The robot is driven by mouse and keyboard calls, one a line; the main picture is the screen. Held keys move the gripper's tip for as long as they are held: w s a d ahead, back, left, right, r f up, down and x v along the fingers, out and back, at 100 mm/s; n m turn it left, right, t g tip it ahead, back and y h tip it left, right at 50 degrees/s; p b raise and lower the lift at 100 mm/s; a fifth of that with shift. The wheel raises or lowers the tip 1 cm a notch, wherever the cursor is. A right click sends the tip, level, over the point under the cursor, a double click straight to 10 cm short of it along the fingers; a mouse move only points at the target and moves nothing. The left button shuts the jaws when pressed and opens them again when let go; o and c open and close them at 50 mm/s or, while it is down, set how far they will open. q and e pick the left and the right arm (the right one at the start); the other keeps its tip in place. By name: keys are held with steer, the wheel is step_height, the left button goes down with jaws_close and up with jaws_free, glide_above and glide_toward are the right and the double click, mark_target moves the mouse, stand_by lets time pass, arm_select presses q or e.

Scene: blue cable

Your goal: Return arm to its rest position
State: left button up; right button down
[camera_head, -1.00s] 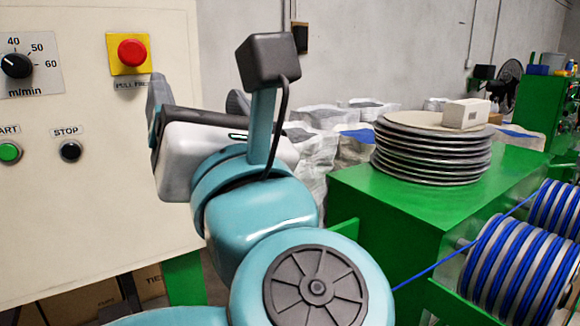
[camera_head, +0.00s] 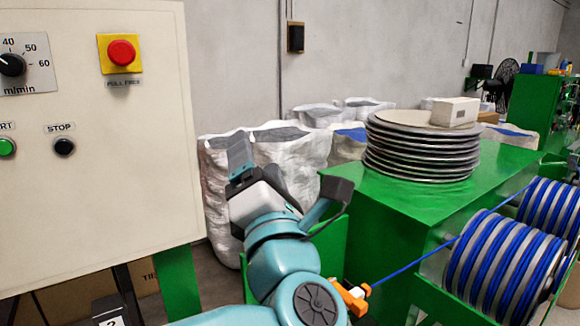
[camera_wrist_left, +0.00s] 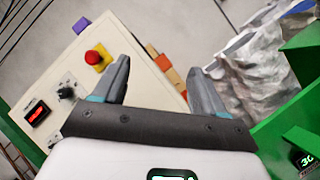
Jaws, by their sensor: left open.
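My left arm, teal with a white wrist, reaches up from the bottom middle of the head view. My left gripper (camera_head: 238,160) is in front of the white sacks, right of the control panel (camera_head: 95,200), and touches nothing that I can see. In the left wrist view its two grey fingers (camera_wrist_left: 160,85) are spread apart with nothing between them. The panel carries a red emergency button (camera_head: 121,53), a green start button (camera_head: 6,147) and a black stop button (camera_head: 64,147). My right gripper is not in view.
A green machine (camera_head: 400,205) stands at right with a stack of grey discs (camera_head: 420,150) and a white box (camera_head: 455,111) on top. Reels of blue cable (camera_head: 505,262) are in front of it. A blue cable runs to an orange part (camera_head: 350,298). White sacks (camera_head: 300,150) stand behind.

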arm_select(q)
steer(key=w+f+m+g+h, duration=0.1)
steer(key=w+f+m+h, duration=0.15)
steer(key=f+m, duration=0.45)
steer(key=w+f+m+g+h, duration=0.2)
steer(key=w+f, duration=0.2)
steer(key=f, duration=0.8)
steer(key=w+f+m+g+h, duration=0.1)
steer(key=w+f+m+h, duration=0.15)
steer(key=f+m, duration=0.45)
step_height(320, 180, down, 16)
steer(key=s+a+m+g, duration=0.2)
steer(key=g, duration=0.2)
steer(key=s+a+f+m+g+h, duration=0.1)
steer(key=s+a+f+m+g, duration=0.15)
steer(key=f, duration=0.35)
steer(key=s+a+f+m+g, duration=0.1)
steer(key=s+f+g, duration=0.1)
steer(key=s+f, duration=0.3)
steer(key=s+a+f+m+g+h, duration=0.1)
steer(key=s+f+m+g, duration=0.1)
steer(key=s+f+g, duration=0.2)
steer(key=s+a+f+m+g, duration=0.1)
steer(key=s+f+m+g, duration=0.2)
steer(key=s+f, duration=0.8)
steer(key=s+g, duration=0.1)
steer(key=s, duration=0.5)
steer(key=shift+s+f+g+h, duration=0.2)
steer(key=shift+s+g+h, duration=0.15)
steer(key=shift+h, duration=0.05)
